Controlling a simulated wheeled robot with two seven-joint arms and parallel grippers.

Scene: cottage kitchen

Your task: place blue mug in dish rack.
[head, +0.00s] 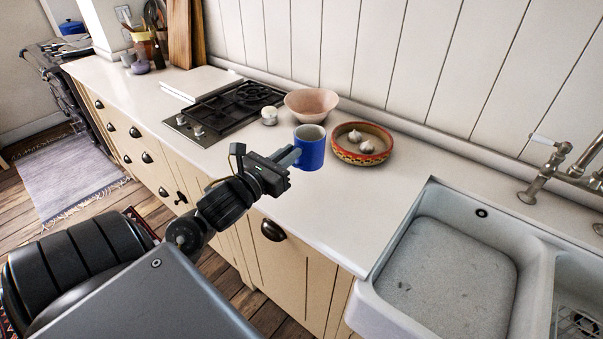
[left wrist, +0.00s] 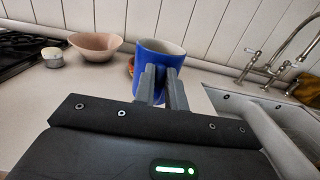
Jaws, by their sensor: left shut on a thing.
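The blue mug (head: 311,154) is upright at my left gripper (head: 290,159), over the counter between the hob and the sink. In the left wrist view the blue mug (left wrist: 150,60) stands just beyond the fingers, and my left gripper (left wrist: 162,78) is shut on its near side. I cannot tell whether the mug's base touches the counter. Part of a wire rack (head: 577,322) shows in the right sink basin at the lower right edge; I cannot tell if it is the dish rack. My right gripper is out of view.
A patterned bowl (head: 345,153) with garlic sits just right of the mug. A pink bowl (head: 311,104) and a small jar (head: 269,117) stand behind it, near the hob (head: 226,110). The white sink (head: 436,275) and a tap (head: 548,170) are at right.

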